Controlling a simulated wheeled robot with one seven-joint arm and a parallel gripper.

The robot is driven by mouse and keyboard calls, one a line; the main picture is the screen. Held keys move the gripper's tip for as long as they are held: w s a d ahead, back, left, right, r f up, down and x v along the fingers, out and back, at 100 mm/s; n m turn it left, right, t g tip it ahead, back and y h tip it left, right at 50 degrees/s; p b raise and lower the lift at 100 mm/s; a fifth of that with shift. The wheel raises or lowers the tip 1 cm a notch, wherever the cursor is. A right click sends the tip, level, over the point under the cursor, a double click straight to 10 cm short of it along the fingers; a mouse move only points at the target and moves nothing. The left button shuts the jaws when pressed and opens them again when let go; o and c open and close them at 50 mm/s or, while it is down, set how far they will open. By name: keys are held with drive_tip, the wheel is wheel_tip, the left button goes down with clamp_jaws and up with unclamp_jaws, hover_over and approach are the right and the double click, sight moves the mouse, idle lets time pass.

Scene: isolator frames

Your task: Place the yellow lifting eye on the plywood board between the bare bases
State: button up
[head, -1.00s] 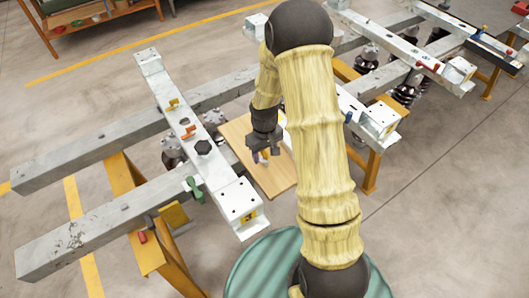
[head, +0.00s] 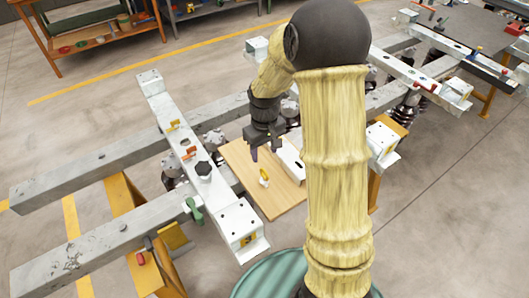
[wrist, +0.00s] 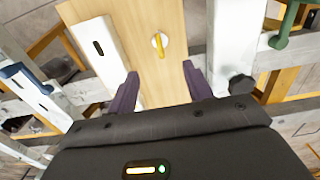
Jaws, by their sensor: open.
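The yellow lifting eye (head: 264,177) rests on the plywood board (head: 277,200), left of the board's middle in the head view. In the wrist view the eye (wrist: 160,43) appears as a yellow bar with a pale round patch around it, on the bare wood (wrist: 178,18). My gripper (head: 264,149) is open and empty above the board, apart from the eye. In the wrist view its purple fingers (wrist: 159,78) are spread and the eye lies beyond their tips. I cannot tell which parts are the bare bases.
A white slotted bar (head: 290,158) lies on the board beside the eye. A white beam (head: 187,148) with a green handle (head: 193,209) and a dark knob (head: 203,169) runs along the left. Another white frame (head: 382,140) stands right of my arm. Grey rails (head: 90,170) cross below.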

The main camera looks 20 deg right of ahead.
idle(0.4)
drive_tip(key=s+r+m+t, duration=0.1)
drive_tip(key=s+r, duration=0.1)
drive_tip(key=s, duration=0.5)
drive_tip(key=s+r+m+t, duration=0.1)
drive_tip(key=s+r+m, duration=0.1)
drive_tip(key=s, duration=0.5)
drive_tip(key=shift+s+r+m+t, duration=0.25)
drive_tip(key=shift+r+m+t, duration=0.05)
drive_tip(key=shift+r, duration=0.55)
drive_tip(key=w+p+v, duration=0.1)
drive_tip(key=p+v, duration=0.7)
drive_tip(key=shift+w+r, duration=0.2)
drive_tip(key=shift+w, duration=0.25)
drive_tip(key=shift+f, duration=0.1)
